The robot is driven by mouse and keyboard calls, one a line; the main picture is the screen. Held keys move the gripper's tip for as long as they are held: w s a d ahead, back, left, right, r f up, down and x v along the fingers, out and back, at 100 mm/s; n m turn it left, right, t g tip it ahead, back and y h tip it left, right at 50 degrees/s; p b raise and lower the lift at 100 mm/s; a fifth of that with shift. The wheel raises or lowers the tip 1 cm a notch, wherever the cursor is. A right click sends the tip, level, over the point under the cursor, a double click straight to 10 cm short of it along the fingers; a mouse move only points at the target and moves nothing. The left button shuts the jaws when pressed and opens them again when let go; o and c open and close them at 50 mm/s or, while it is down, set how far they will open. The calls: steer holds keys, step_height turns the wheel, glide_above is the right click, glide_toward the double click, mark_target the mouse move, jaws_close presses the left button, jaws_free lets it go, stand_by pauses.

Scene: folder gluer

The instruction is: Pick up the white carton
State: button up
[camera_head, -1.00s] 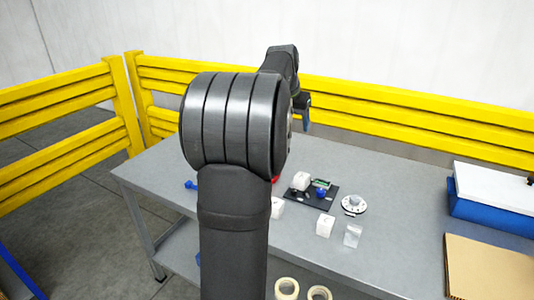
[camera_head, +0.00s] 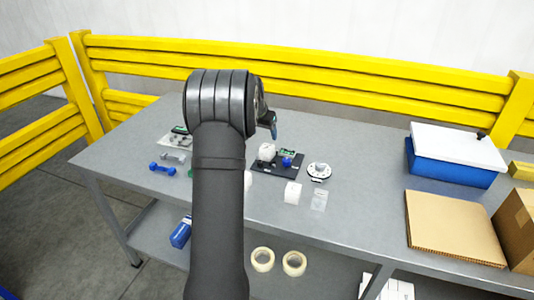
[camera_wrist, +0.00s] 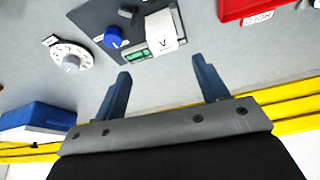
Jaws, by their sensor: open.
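Several small white boxes show in the head view, and I cannot tell for sure which is the white carton. One white box (camera_head: 267,152) sits on the black mat (camera_head: 296,171). A second white box (camera_head: 292,192) stands on the grey table in front of the mat. A third (camera_head: 248,180) is mostly hidden behind my arm. My gripper (camera_head: 273,132) is above the table, just behind the mat in the picture. In the wrist view my gripper (camera_wrist: 160,66) is open with nothing between its fingers. A white box (camera_wrist: 164,30) on the mat lies beyond the fingertips.
A blue knob (camera_head: 287,161) and a green item are on the mat. A round white dial (camera_head: 319,171) and a clear bag (camera_head: 319,199) lie right of it. A red bin (camera_wrist: 245,8) shows in the wrist view. A blue box (camera_head: 450,165) and cardboard (camera_head: 452,228) occupy the right.

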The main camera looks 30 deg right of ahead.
glide_above(266, 147)
steer(key=s+a, duration=0.1)
steer(key=s, duration=0.1)
step_height(266, 147, down, 5)
steer(key=shift+r, duration=0.2)
steer(key=shift+a+x, duration=0.2)
steer(key=shift+x, duration=1.1)
steer(key=shift+a+x, duration=0.15)
steer(key=shift+x, duration=1.2)
steer(key=shift+w, duration=0.15)
steer(key=c, duration=1.1)
